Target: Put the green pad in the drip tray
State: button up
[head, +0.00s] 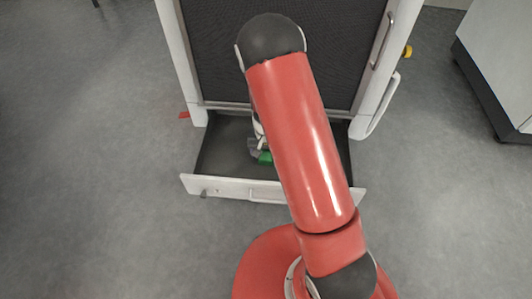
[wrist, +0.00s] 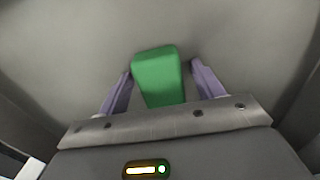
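The green pad (wrist: 158,76) lies between the two purple fingers of my gripper (wrist: 161,75) in the wrist view. The fingers are open. A gap shows between the pad and the right finger, and the pad's edge is close to the left finger. In the head view a bit of the green pad (head: 265,157) shows beside my arm, inside the outline of the pulled-out drip tray (head: 222,153). The pad appears to rest on the tray floor, though contact is hard to tell. My arm hides part of the tray and most of my gripper (head: 256,151).
The washer (head: 342,50) with its dark mesh front stands behind the tray. The tray's pale front wall (head: 235,189) faces me. A white cabinet (head: 495,60) stands at the right. The grey floor (head: 90,150) is clear at the left.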

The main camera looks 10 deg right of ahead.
notch_tip(320, 180, up, 12)
jog(key=p, duration=0.3)
notch_tip(320, 180, up, 18)
jog(key=n+t+y, duration=0.1)
jog(key=n+t, duration=0.1)
jog(key=t, duration=0.1)
send_over(266, 153)
jog(key=s, duration=0.8)
jog(key=s+d+r+t, duration=0.1)
jog(key=s+r, duration=0.3)
jog(key=s, duration=0.3)
jog(key=s+d+r+n+t+h, duration=0.1)
jog(key=s+r, duration=0.4)
jog(key=s, duration=0.3)
jog(key=shift+d+n+t, duration=0.3)
jog(key=shift+d, duration=0.05)
jog(key=shift+s, duration=0.1)
notch_tip(266, 153, up, 9)
jog(key=p, duration=0.9)
